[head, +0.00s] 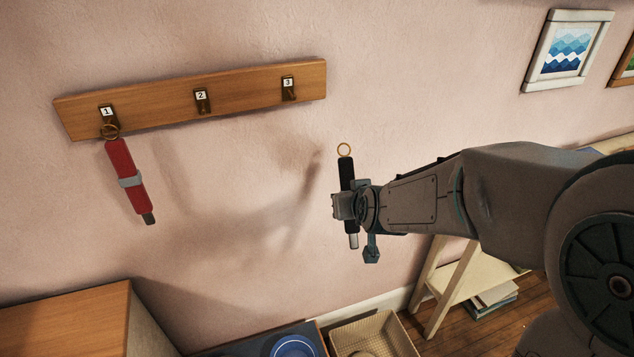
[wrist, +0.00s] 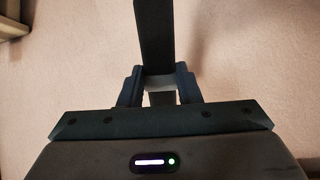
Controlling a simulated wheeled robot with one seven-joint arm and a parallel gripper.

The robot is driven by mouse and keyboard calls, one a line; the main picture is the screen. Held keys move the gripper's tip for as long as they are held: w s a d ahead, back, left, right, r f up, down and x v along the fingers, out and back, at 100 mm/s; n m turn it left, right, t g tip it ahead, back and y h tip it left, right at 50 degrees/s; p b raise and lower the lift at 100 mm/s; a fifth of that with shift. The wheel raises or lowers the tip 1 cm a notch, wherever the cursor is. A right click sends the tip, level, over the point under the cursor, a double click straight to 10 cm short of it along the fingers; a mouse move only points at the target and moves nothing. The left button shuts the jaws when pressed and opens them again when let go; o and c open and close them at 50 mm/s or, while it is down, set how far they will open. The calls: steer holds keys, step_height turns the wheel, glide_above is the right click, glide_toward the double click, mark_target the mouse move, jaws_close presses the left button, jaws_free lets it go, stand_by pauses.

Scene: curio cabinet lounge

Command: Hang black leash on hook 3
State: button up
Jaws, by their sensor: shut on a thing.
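The black leash (head: 346,173) stands upright in my gripper (head: 340,205), with its brass ring (head: 344,150) at the top and a pale end below. In the wrist view my gripper (wrist: 159,88) is shut on the leash (wrist: 154,35), which runs up out of the picture. Hook 3 (head: 289,89) is at the right end of the wooden rail (head: 245,94) and is empty. The ring is to the right of hook 3 and lower in the picture, apart from it. Hook 2 (head: 202,101) is empty. A red leash (head: 123,172) hangs by its ring on hook 1 (head: 108,120).
A wooden cabinet (head: 70,310) stands at the lower left. A wicker basket (head: 378,335) and a blue bowl (head: 295,346) are below. A light wooden stand (head: 438,290) is at the lower right, and a framed picture (head: 567,50) hangs upper right. The wall below hooks 2 and 3 is clear.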

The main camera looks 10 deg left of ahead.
steer(key=s+a+r+n+t+y+b, duration=0.1)
steer(key=s+a+r+t+y, duration=0.1)
steer(key=s+a+r, duration=0.1)
steer(key=s+a+r+t+y+b, duration=0.1)
steer(key=s+a+r+t+y, duration=0.1)
steer(key=s+r, duration=0.3)
step_height(320, 180, up, 4)
steer(key=shift+s+a+f+n, duration=0.25)
steer(key=shift+a+n, duration=0.15)
steer(key=shift+a, duration=0.1)
steer(key=shift+w+f+b, duration=0.1)
steer(key=shift+f+b, duration=0.1)
steer(key=shift+b, duration=0.4)
steer(key=b+x, duration=0.4)
steer(key=x, duration=0.4)
steer(key=shift+w+a+r+y, duration=0.2)
steer(key=shift+a+y, duration=0.1)
steer(key=o, duration=1.2)
